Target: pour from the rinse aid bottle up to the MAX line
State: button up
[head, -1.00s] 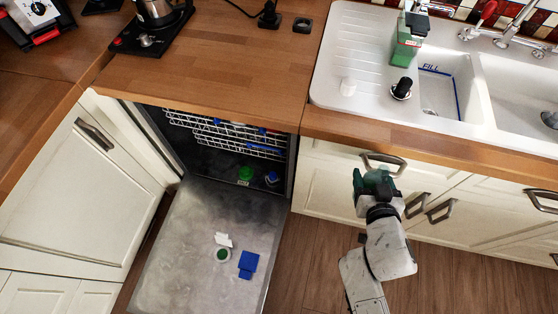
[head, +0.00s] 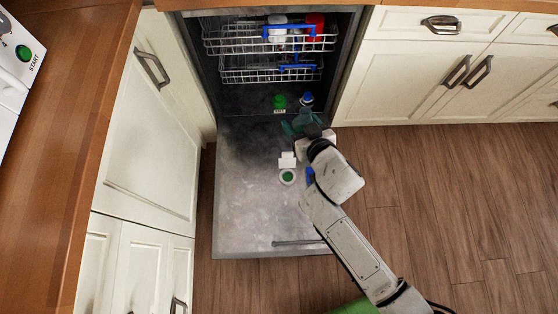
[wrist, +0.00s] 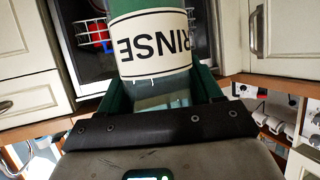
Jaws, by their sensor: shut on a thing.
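My gripper (head: 303,130) is shut on the rinse aid bottle, a green bottle (head: 292,128) above the inner end of the open dishwasher door (head: 245,190). In the wrist view the bottle's cream label (wrist: 155,45) reads RINSE upside down, between my green jaws. My arm partly hides the bottle, and I cannot tell its exact tilt. On the door are a white flap (head: 288,160), a white ring with a green centre (head: 287,177) and a blue piece (head: 310,176) partly behind my arm. No MAX line is readable.
Inside the dishwasher stand a green-topped item (head: 279,102) and a blue-topped item (head: 306,99). Racks (head: 270,68) hang above. The wooden floor right of the door is clear.

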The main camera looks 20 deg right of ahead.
jog(key=w+a+f+b, duration=0.1)
jog(key=w+f+b, duration=0.1)
jog(key=f+b, duration=1.3)
jog(key=w+a+f+y+b, duration=0.1)
jog(key=w+f+b, duration=0.1)
jog(key=f+b, duration=1.4)
notch_tip(320, 180, down, 11)
jog(key=shift+a+f+b, duration=0.15)
jog(key=shift+a+b, duration=0.15)
jog(key=shift+a, duration=0.05)
jog(key=a+f+m+g+y, duration=0.1)
jog(key=f, duration=0.1)
jog(key=s+a+f+m+g+y+b, duration=0.1)
jog(key=f, duration=0.2)
jog(key=s+a+f+m+g+y, duration=0.1)
jog(key=f+m+y, duration=0.1)
jog(key=shift+s+a+f+g+b, duration=0.15)
jog(key=shift+a+f+g+b, duration=0.15)
jog(key=shift+a+b, duration=0.1)
jog(key=shift+s+a+f+m+g+y+b, duration=0.35)
jog(key=shift+a+f+m+g+y+b, duration=0.3)
jog(key=shift+m+y, duration=0.3)
jog(key=shift+d, duration=0.1)
